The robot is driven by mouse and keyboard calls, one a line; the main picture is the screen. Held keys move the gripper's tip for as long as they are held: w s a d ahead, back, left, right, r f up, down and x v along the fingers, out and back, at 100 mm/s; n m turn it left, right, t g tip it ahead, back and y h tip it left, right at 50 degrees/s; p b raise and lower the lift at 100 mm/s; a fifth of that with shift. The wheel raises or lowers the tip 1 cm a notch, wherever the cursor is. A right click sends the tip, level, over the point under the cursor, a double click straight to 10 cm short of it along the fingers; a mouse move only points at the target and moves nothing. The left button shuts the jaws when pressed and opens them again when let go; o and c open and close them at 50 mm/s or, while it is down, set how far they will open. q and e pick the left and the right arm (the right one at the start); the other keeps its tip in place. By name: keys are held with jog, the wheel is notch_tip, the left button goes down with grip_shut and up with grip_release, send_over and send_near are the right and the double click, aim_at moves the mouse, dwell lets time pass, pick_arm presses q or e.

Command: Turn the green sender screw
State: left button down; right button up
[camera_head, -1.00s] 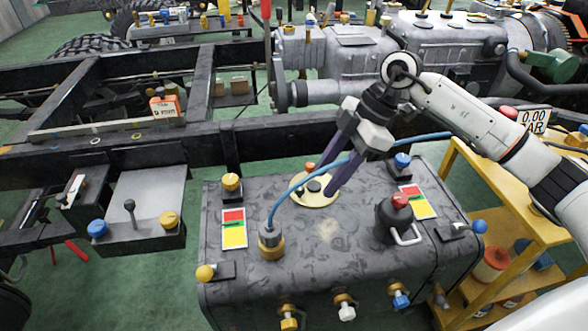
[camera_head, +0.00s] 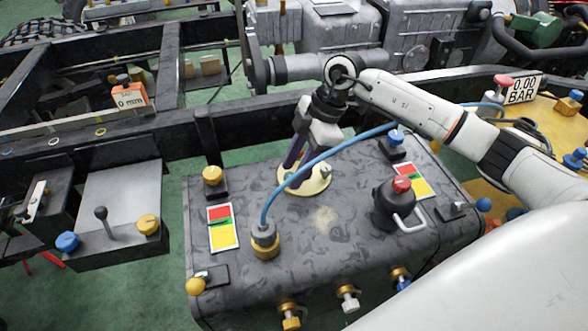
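The pale round sender plate (camera_head: 318,184) lies on top of the dark mottled tank. My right gripper (camera_head: 292,170) points down over the left part of this plate, its purple fingers close to the surface. The fingers overlap in this view, so I cannot tell how wide the gap between them is or whether they touch a screw. I cannot make out a green screw; the fingers and the blue hose (camera_head: 328,153) cover part of the plate. My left gripper is not in view.
The tank (camera_head: 330,240) carries a brass hose fitting (camera_head: 265,244), a red-topped filler cap (camera_head: 394,200), and yellow and blue knobs. The blue hose arches in front of the fingers. A chassis rail (camera_head: 240,122) runs behind. A pale shape, probably my own arm, covers the lower right.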

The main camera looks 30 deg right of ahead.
jog(key=shift+a+f, duration=0.1)
jog(key=shift+f, duration=0.1)
jog(key=shift+c, duration=0.3)
grip_shut()
